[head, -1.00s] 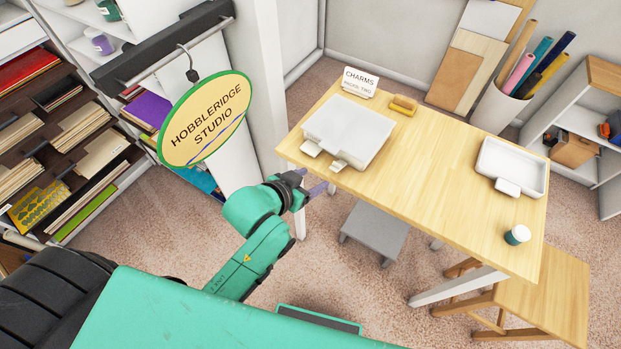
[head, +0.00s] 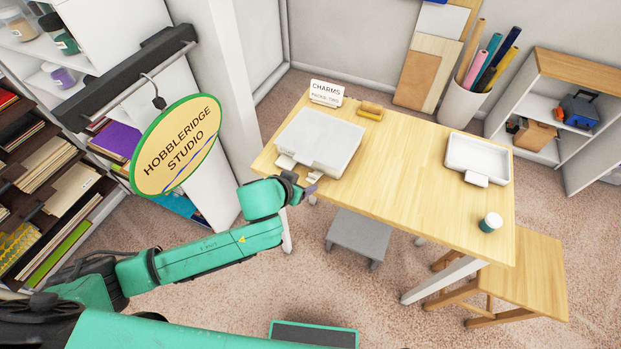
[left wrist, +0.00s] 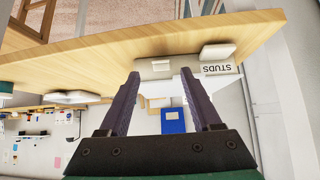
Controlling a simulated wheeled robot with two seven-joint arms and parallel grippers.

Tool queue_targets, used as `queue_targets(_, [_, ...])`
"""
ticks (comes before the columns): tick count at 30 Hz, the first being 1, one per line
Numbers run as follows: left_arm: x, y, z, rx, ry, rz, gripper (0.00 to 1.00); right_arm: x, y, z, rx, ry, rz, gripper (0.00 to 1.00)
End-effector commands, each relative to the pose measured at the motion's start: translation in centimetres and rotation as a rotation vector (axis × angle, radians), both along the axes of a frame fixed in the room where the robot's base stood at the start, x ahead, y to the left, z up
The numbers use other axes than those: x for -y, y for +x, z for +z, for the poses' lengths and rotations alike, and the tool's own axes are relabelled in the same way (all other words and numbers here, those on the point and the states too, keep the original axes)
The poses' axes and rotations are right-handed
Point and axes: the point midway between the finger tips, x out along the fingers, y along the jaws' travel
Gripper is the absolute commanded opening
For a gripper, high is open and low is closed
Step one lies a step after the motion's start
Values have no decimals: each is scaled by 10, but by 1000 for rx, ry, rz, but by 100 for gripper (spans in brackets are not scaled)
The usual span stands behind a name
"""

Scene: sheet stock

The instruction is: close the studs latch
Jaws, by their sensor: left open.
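A white flat case (head: 320,139) lies on the wooden table. Two small pale latch tabs stick out from its front edge: the left tab (head: 285,161) and the right tab (head: 312,177). In the left wrist view, which is upside down, a STUDS label (left wrist: 218,69) is on the case's front, close to one pale tab (left wrist: 217,51). My left gripper (head: 307,187) is just in front of the case, close to the right tab. In the wrist view its two dark fingers (left wrist: 160,74) are apart, with nothing clearly held between them. My right gripper is not in view.
A CHARMS sign (head: 326,92) and a yellow-brown block (head: 370,111) stand behind the case. A white tray (head: 478,158) and a small jar (head: 490,222) are on the table's right. The table's middle is clear.

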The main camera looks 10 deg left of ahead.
Motion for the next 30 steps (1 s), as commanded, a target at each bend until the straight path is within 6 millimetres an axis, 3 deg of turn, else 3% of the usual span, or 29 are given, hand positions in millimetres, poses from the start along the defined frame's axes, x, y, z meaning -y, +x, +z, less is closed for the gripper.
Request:
queue_targets(3, [9,21,-20,1,0,0,65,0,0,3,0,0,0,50])
queue_targets(9, [18,42,-45,1,0,-2,65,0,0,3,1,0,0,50])
queue_targets(19, [19,46,-50,1,0,-1,65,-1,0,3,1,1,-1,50])
queue_targets(24, [19,46,-50,1,0,-1,0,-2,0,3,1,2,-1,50])
queue_targets(30, [20,48,-45,-14,6,1,0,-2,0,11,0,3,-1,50])
